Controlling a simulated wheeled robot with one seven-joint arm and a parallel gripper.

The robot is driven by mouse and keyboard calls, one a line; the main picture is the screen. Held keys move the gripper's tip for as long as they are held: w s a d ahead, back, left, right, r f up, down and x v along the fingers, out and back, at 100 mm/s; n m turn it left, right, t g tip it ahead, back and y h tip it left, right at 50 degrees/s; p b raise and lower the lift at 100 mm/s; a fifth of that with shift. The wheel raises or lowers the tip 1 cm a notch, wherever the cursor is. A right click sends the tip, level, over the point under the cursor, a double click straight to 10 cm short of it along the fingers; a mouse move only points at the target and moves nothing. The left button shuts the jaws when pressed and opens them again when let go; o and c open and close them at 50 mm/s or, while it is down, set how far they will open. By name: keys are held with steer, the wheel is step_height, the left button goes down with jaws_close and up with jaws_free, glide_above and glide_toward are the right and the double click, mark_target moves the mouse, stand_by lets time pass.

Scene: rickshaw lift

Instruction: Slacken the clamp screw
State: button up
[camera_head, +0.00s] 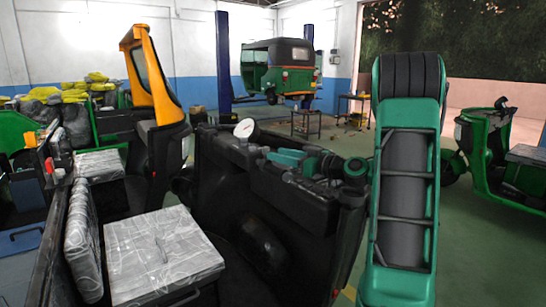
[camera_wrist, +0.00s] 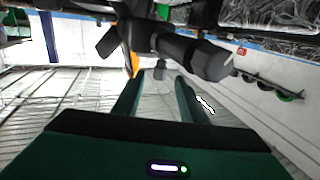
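My gripper (camera_wrist: 157,82) is open in the wrist view, its two green fingers apart with nothing gripped between them. A dark fitting with a thick round-ended cylinder (camera_wrist: 208,60) crosses just beyond the fingertips. It has a flat black wing-like piece (camera_wrist: 108,42) at its left. A small grey knob (camera_wrist: 160,70) shows in the gap between the fingertips. I cannot tell for sure which of these parts is the clamp screw. In the head view, my teal gripper (camera_head: 283,157) lies low over the black rickshaw body (camera_head: 285,205), and its fingertips are hard to make out.
A white round dial (camera_head: 244,128) stands on the black body, left of my gripper. A yellow windscreen frame (camera_head: 150,75) and a plastic-wrapped seat (camera_head: 160,255) are at the left. A green rickshaw (camera_head: 500,160) stands at the right.

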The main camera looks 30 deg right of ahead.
steer(key=shift+s+d, duration=0.15)
steer(key=shift+s, duration=0.4)
stand_by(0.4)
